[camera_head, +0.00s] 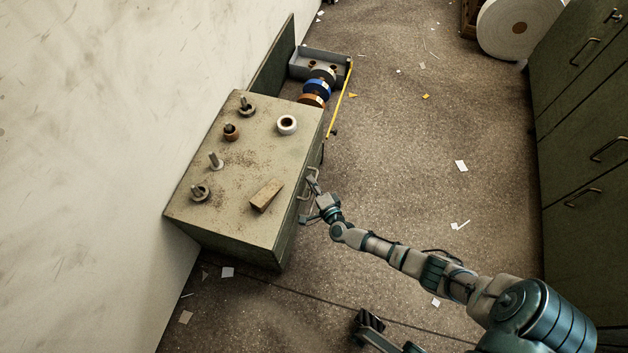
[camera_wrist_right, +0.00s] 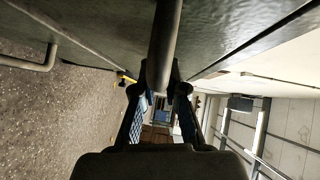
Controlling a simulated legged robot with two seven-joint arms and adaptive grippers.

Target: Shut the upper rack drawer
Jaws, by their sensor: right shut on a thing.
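A squat grey-green rack (camera_head: 240,185) stands against the pale wall. The bar handle (camera_head: 306,190) of its upper drawer sticks out from the side facing the open floor. My right gripper (camera_head: 312,198) is at this handle, its fingers around the bar. In the right wrist view the dark handle bar (camera_wrist_right: 165,45) runs down between the fingers of my right gripper (camera_wrist_right: 160,92), with the green drawer front (camera_wrist_right: 230,30) close behind. The drawer front looks near the rack body; I cannot tell if a gap remains.
Spindles, a white roll (camera_head: 287,125) and a wooden wedge (camera_head: 266,195) sit on the rack top. Coloured rolls (camera_head: 316,87) and a grey tray (camera_head: 318,64) lie behind it. Green cabinets (camera_head: 590,150) stand at right. Open floor with paper scraps lies between.

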